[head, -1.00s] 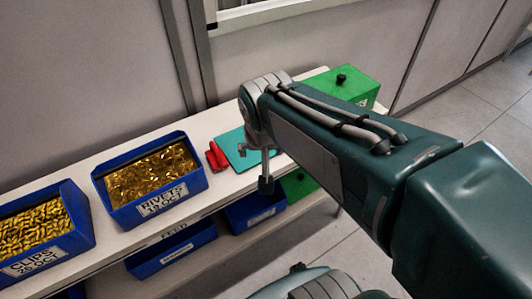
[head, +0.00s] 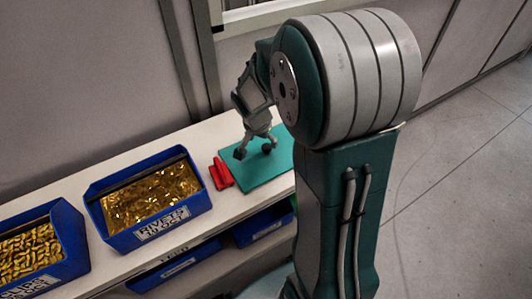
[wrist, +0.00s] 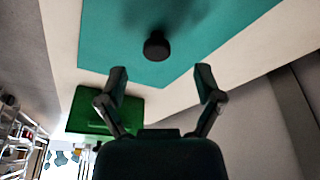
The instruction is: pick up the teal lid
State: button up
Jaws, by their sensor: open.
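The teal lid (head: 264,172) is a flat plate lying on the white shelf, seen in the head view right of the blue rivets bin. In the wrist view the teal lid (wrist: 105,35) fills the top middle, with a round black knob (wrist: 157,46) standing on it. My gripper (head: 254,150) points down over the lid in the head view. In the wrist view my gripper (wrist: 161,80) is open and empty, its fingers spread wider than the knob, which appears just beyond the fingertips. The knob is not clear in the head view.
A red object (head: 221,173) lies at the lid's left edge. Blue bins of rivets (head: 120,229) and clips (head: 72,248) stand left on the shelf (head: 208,225). A green box (wrist: 90,108) shows in the wrist view. A wall rises behind; open floor lies right.

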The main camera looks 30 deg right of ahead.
aim_at(266, 147)
jog(key=x, duration=0.5)
jog(key=shift+w+d+f, duration=0.1)
jog(key=shift+d+f, duration=0.15)
jog(key=shift+d, duration=0.1)
grip_shut()
